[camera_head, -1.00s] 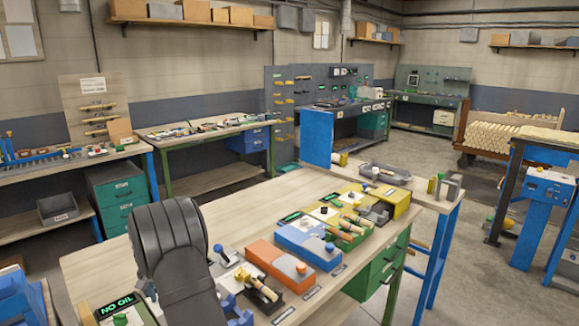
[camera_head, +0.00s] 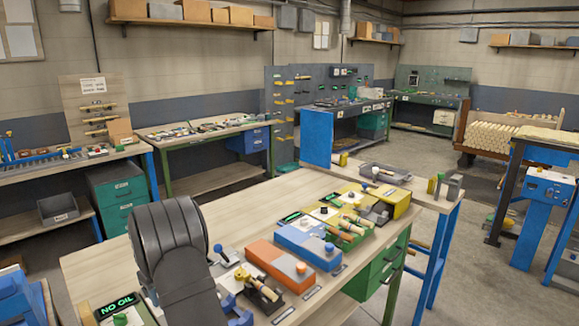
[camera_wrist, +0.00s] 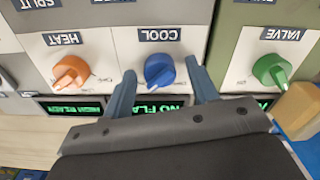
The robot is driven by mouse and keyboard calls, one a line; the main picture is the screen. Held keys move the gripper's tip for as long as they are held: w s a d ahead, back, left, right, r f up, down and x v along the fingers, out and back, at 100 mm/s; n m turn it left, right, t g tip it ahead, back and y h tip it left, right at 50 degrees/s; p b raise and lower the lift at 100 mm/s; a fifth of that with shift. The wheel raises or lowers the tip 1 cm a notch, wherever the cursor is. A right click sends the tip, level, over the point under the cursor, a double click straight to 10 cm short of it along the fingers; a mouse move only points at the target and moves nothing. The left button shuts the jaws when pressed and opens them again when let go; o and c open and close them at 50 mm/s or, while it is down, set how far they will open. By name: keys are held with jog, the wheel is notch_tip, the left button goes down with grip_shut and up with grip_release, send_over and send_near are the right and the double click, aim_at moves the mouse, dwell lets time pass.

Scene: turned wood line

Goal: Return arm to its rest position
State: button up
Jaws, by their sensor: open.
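My arm (camera_head: 170,255) shows as a dark ribbed link at the lower left of the head view, over the wooden bench (camera_head: 110,262). A blue knob (camera_wrist: 160,71) under an upside-down COOL label appears between the fingertips. I cannot tell how far the fingers are from it.
An orange HEAT knob (camera_wrist: 70,70) and a green VALVE knob (camera_wrist: 271,70) flank the blue one. An orange box (camera_head: 280,265), a blue box (camera_head: 308,246) and yellow units stand right of my arm. A NO OIL display (camera_head: 118,306) is at lower left.

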jog(key=n, duration=0.3)
jog(key=shift+n, duration=2.4)
jog(key=shift+o, duration=0.5)
jog(key=o, duration=0.3)
jog(key=shift+r, duration=0.1)
jog(key=o, duration=0.6)
jog(key=d+r, duration=0.1)
jog(key=r, duration=0.2)
jog(key=d+r+n+t, duration=0.1)
jog(key=r, duration=0.2)
jog(key=d+r+n, duration=0.1)
jog(key=r, duration=0.1)
jog(key=shift+w+r+t+y, duration=0.1)
jog(key=shift+r+t+y, duration=0.2)
jog(key=shift+r, duration=0.1)
jog(key=s+d+r+n+t, duration=0.1)
jog(key=d+r+n, duration=0.25)
jog(key=r, duration=0.35)
jog(key=s+d+r+n+t, duration=0.2)
jog(key=d+r, duration=0.2)
jog(key=r, duration=0.3)
jog(key=shift+m+y, duration=0.25)
jog(key=shift+y, duration=0.05)
jog(key=x, duration=1)
jog(key=shift+a+r, duration=0.15)
jog(key=shift+a, duration=0.1)
